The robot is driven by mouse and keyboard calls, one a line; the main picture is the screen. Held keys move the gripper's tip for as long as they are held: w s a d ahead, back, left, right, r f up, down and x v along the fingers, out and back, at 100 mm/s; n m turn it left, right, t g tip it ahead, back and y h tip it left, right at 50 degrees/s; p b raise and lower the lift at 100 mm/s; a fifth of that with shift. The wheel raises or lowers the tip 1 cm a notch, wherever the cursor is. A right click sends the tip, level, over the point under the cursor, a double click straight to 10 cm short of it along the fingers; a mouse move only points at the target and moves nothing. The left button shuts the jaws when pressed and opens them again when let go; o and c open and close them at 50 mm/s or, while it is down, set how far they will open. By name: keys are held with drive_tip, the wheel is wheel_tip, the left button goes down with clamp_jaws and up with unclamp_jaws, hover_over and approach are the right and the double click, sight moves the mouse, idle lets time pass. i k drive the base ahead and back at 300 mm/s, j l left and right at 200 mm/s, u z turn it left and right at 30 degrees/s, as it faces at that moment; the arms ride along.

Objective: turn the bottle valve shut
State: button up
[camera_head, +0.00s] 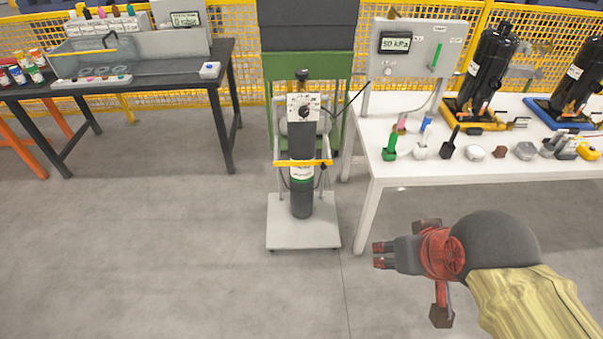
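A dark gas bottle (302,200) stands upright on a grey wheeled trolley (290,235) in the middle of the view. A yellow strap (303,163) runs across it. A black valve knob (302,74) sits at its top, above a pale panel (297,101) with a dark round part. Whether the valve is open or shut cannot be seen. My gripper (378,255) is at the lower right, in front of the white table, its fingers pointing left. It is well apart from the bottle and holds nothing visible. Its finger gap is too small to judge.
A white table (430,178) at the right bears small tools, two black compressors (492,65) and a panel reading 50 kPa (396,42). A dark bench (150,78) stands at the left. A green cabinet is behind the bottle. The floor (180,270) in front is clear.

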sight(302, 74)
drive_tip(key=j+z, duration=0.1)
drive_tip(key=z, duration=0.45)
drive_tip(key=i+j+z, duration=0.1)
drive_tip(key=j+z, duration=0.25)
drive_tip(key=j, duration=0.3)
drive_tip(key=j+z, duration=0.4)
drive_tip(key=j, duration=0.3)
drive_tip(key=j+z, duration=0.35)
drive_tip(key=j, duration=1.35)
drive_tip(key=k+j+z, duration=0.1)
drive_tip(key=j, duration=0.9)
drive_tip(key=i+l, duration=0.1)
drive_tip(key=i, duration=0.1)
